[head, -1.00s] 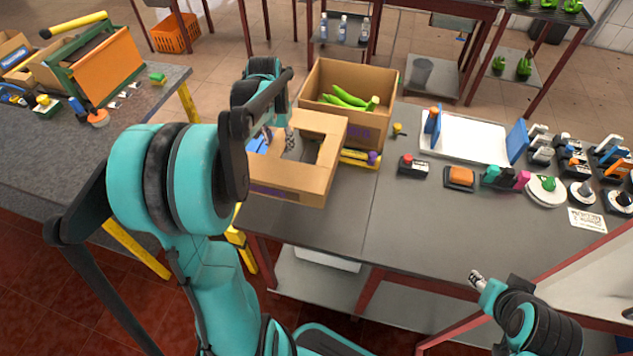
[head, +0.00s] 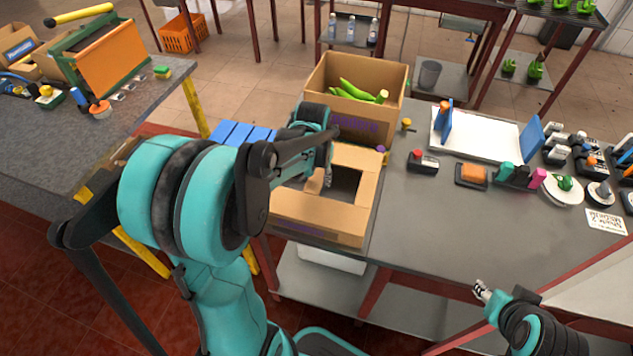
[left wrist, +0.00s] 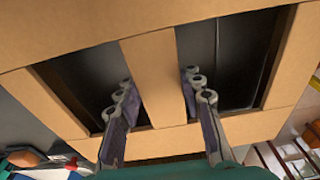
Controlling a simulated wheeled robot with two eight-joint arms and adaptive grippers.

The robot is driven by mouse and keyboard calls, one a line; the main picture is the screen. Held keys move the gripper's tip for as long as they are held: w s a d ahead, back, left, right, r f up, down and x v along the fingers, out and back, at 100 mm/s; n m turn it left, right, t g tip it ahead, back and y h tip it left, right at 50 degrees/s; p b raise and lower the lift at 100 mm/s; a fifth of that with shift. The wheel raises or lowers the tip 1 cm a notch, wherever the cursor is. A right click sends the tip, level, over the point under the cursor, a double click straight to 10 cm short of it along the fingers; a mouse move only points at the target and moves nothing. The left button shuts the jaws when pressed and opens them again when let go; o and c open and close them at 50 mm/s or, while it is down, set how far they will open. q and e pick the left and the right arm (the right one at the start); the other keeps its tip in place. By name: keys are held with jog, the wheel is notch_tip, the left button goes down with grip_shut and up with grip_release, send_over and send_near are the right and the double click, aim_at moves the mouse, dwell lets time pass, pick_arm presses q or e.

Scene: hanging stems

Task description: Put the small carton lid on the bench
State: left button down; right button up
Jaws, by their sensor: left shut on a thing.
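The small carton lid (head: 318,222) is a brown cardboard frame with two openings and a bar between them. It is at the bench's left front corner, in front of the open carton (head: 350,128). My left gripper (head: 326,182) is shut on the bar; in the left wrist view its fingers (left wrist: 160,92) stand on either side of the lid's bar (left wrist: 155,70). I cannot tell whether the lid touches the grey bench (head: 420,225). My right gripper (head: 481,290) hangs in front of the bench, too small to judge.
The open carton holds green bananas (head: 358,91). A red-buttoned box (head: 423,163), an orange block on a dark base (head: 471,175) and a white tray (head: 475,135) stand to the right. The bench's front middle is clear. Blue slats (head: 242,133) show behind my left arm.

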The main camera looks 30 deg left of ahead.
aim_at(315, 182)
pick_arm(q)
jog(key=shift+r, duration=0.1)
jog(key=c, duration=1)
grip_release()
notch_tip(315, 182, up, 11)
jog(key=s+p, duration=0.1)
jog(key=p, duration=0.3)
jog(key=s+d+m+t, duration=0.1)
jog(key=s+d+t, duration=0.1)
jog(key=s+d, duration=0.1)
jog(key=s+d+r+m+t, duration=0.1)
jog(key=s+d+t, duration=0.1)
jog(key=s+d, duration=0.2)
jog(key=s+d+t, duration=0.1)
jog(key=s+d, duration=0.3)
jog(key=d, duration=0.1)
jog(key=shift+s+d+r+m+t+p, duration=0.2)
jog(key=shift+m+t+p, duration=0.1)
jog(key=shift+m+t, duration=0.1)
